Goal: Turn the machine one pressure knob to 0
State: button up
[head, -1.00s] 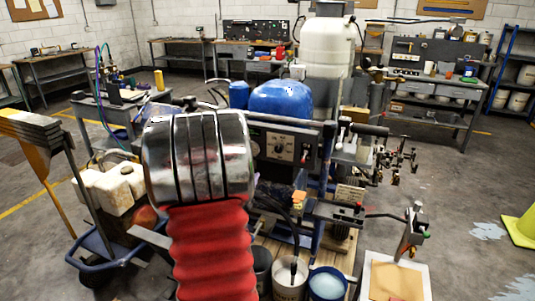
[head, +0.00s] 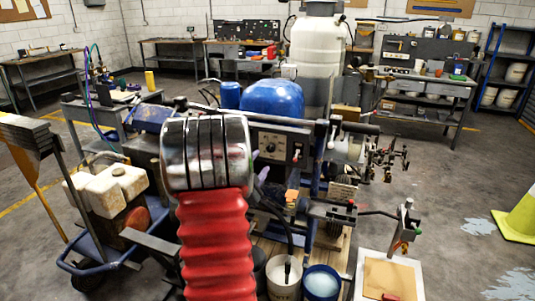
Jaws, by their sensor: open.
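The line striper with a blue rounded tank (head: 272,98) stands ahead of me. On its front is a pale control panel (head: 276,157) with a round black knob (head: 271,147), probably the pressure knob. The knob's pointer and markings are too small to read. A smaller round control (head: 296,154) sits to its right. My arm, a chrome band above red bellows, fills the centre foreground, left of the panel, and hides part of the machine. My gripper does not show in this view.
A cart with white jugs (head: 110,190) stands at the left. Buckets (head: 322,283) stand on a pallet below the panel. A tray (head: 392,277) on the floor and a yellow cone (head: 518,218) are at the right.

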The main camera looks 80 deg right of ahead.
aim_at(270, 150)
jog(key=d, duration=0.6)
jog(key=s+d, duration=0.1)
jog(key=d, duration=0.2)
jog(key=shift+d, duration=0.1)
jog(key=shift+c, duration=0.7)
jog(key=c, duration=0.9)
jog(key=shift+f, duration=0.1)
jog(key=shift+c, duration=0.2)
